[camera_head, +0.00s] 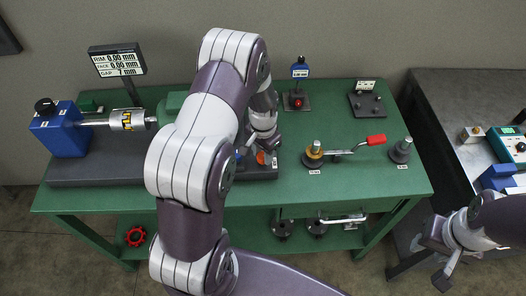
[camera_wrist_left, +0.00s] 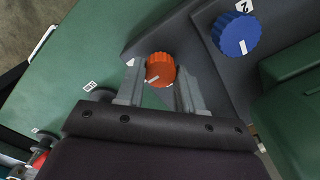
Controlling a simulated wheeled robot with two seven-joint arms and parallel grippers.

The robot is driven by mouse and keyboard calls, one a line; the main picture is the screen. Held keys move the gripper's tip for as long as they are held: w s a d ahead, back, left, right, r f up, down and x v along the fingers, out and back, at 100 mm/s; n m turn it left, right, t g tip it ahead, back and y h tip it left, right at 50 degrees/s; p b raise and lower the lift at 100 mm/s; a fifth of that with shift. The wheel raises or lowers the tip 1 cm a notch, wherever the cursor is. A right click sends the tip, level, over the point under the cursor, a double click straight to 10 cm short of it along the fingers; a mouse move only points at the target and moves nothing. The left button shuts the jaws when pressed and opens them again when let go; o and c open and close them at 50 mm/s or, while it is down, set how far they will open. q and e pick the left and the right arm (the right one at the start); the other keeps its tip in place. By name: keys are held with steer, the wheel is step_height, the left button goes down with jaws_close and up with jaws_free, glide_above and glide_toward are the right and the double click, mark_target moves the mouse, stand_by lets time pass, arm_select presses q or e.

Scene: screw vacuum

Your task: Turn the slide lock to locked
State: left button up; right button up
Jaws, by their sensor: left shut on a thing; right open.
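An orange knob (camera_wrist_left: 160,68) with a white pointer line sits on the dark base at the centre of the left wrist view; the line points toward the lower left. I take it for the slide lock, but its label is not readable. In the head view only a small part of the orange knob (camera_head: 261,158) shows beside the gripper. My left gripper (camera_wrist_left: 160,82) is shut on the orange knob, one finger on each side. It also shows in the head view (camera_head: 264,148), partly hidden by my arm. My right gripper (camera_head: 440,262) is open and empty at the lower right.
A blue knob (camera_wrist_left: 236,34) stands close by on the same base. The green table (camera_head: 350,190) carries a red-handled tool (camera_head: 345,148), a dark post (camera_head: 401,150) and a gauge display (camera_head: 117,61). A grey side bench (camera_head: 450,100) stands at the right.

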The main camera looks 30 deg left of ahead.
mark_target(263, 154)
stand_by(0.3)
arm_select(q)
steer(key=o, duration=1)
steer(key=shift+o, duration=0.2)
step_height(263, 154, up, 13)
steer(key=b, duration=0.1)
steer(key=shift+f, duration=0.15)
steer(key=s+d+n, duration=0.1)
steer(key=s+d, duration=0.3)
steer(key=s, duration=0.3)
steer(key=s+d+n+t, duration=0.1)
steer(key=s+d, duration=0.3)
steer(key=s, duration=0.2)
steer(key=shift+s+r+n, duration=0.3)
steer(key=shift+s+r, duration=0.05)
steer(key=shift+r, duration=0.05)
